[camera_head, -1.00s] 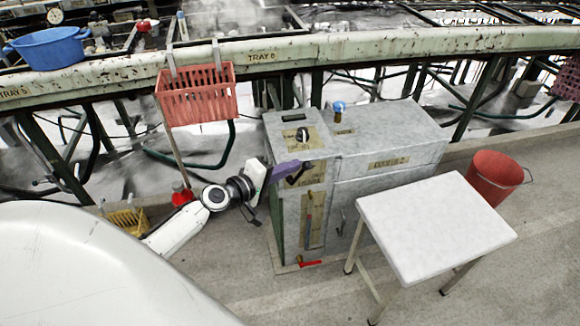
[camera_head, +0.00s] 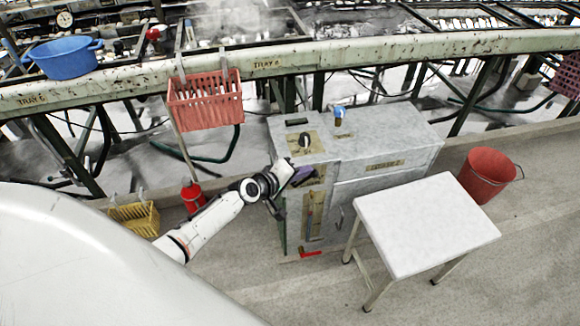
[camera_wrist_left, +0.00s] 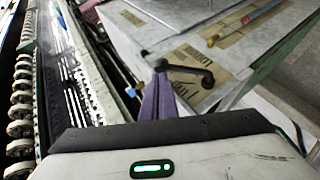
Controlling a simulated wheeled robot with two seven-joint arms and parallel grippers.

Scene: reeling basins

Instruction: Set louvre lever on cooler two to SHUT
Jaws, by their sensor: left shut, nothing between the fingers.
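Cooler two (camera_head: 385,140) is a grey cabinet with a label on its top edge, right of centre in the head view. My left gripper (camera_head: 303,176), with purple fingers, is at the upper left of its front face. It is shut and empty. In the left wrist view the black louvre lever (camera_wrist_left: 190,72) sticks out from a tan lettered plate (camera_wrist_left: 190,92). The purple fingertips (camera_wrist_left: 160,68) overlap the lever's free end; I cannot tell whether they touch. In the head view the gripper covers most of the lever, and its setting cannot be read. My right gripper is not in view.
A white-topped stool (camera_head: 425,225) stands close in front of the cooler, with a red bucket (camera_head: 490,175) to its right. A red basket (camera_head: 205,103) hangs from the tray rail. A black knob (camera_head: 305,140) and a blue-topped valve (camera_head: 339,113) stand on the cooler.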

